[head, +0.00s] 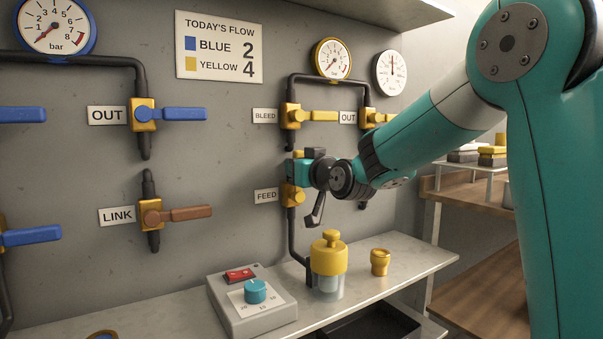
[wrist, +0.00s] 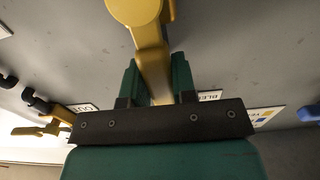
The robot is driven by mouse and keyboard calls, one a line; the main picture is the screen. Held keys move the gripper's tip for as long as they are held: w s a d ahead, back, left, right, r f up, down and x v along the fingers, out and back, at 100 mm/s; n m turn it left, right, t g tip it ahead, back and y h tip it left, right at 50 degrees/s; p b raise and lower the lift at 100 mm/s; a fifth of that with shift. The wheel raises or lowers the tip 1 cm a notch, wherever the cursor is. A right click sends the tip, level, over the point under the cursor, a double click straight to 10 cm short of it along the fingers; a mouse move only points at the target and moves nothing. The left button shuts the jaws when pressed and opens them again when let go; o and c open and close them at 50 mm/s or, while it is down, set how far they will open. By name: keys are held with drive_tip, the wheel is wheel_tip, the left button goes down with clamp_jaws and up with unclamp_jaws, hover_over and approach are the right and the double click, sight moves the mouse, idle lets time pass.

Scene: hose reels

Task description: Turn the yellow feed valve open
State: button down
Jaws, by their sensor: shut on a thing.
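The yellow feed valve (head: 291,195) sits on the dark vertical pipe beside the FEED label (head: 266,195). My gripper (head: 299,170) is at this valve and hides much of it in the head view. In the wrist view, the valve's yellow handle (wrist: 152,60) runs from its round hub (wrist: 134,10) in between the green fingers of my gripper (wrist: 158,88), which is shut on it. A bit of yellow shows just above my gripper in the head view, so the handle appears to point roughly upward, along the pipe. Its exact angle is hard to tell.
Above are the yellow BLEED valve (head: 292,116), its handle pointing right, and the yellow OUT valve (head: 367,118). A yellow-rimmed gauge (head: 332,59) tops that pipe. Below, the bench holds a yellow-capped jar (head: 328,258), a yellow fitting (head: 380,262) and a grey control box (head: 252,309).

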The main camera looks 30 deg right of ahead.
drive_tip(key=shift+f, duration=0.1)
idle(0.3)
drive_tip(key=c, duration=0.9)
unclamp_jaws()
